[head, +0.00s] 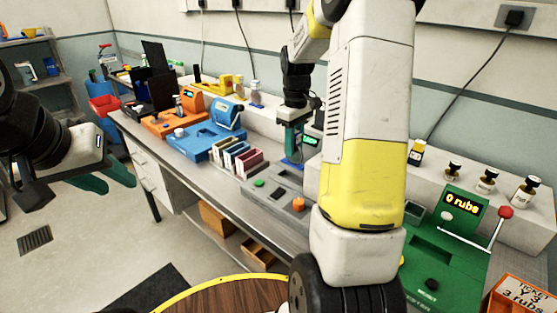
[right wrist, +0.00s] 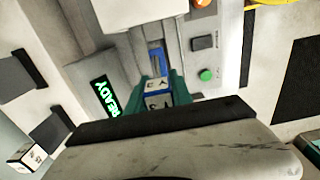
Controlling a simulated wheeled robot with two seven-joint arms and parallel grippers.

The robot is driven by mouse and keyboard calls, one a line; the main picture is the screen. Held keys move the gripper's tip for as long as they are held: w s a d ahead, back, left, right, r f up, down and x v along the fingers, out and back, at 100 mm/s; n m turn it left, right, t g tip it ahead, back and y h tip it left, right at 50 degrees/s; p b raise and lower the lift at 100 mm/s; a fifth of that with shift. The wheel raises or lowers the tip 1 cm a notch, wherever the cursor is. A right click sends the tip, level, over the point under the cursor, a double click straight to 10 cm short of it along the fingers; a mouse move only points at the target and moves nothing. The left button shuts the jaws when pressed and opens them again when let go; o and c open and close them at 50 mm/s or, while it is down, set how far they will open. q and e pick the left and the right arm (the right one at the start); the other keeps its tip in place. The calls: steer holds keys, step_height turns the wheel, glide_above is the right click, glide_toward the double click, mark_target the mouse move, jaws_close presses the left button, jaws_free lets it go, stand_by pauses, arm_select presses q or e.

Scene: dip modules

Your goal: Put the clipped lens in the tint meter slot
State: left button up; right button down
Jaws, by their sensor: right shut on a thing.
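The grey tint meter (head: 262,186) stands on the bench in the middle of the head view, with a green button and an orange knob. Its screen reads READY in the right wrist view (right wrist: 107,97). My right gripper (head: 292,150) is over the meter, partly hidden behind its own arm. In the right wrist view my right gripper (right wrist: 158,86) is shut on a blue clip (right wrist: 156,99) with white marked faces. A blue strip reaches beyond the fingers; whether its end is inside the slot cannot be told. My left gripper (head: 112,180) is open and empty over the floor.
Left of the meter stand several coloured cases (head: 238,158), a blue machine (head: 205,140) and an orange machine (head: 170,120). Small bottles (head: 486,180) stand on the back ledge.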

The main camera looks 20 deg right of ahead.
mark_target(293, 163)
steer(key=shift+f, duration=3.35)
steer(key=c, duration=1.1)
jaws_free()
steer(key=shift+f, duration=0.1)
steer(key=shift+c, duration=0.2)
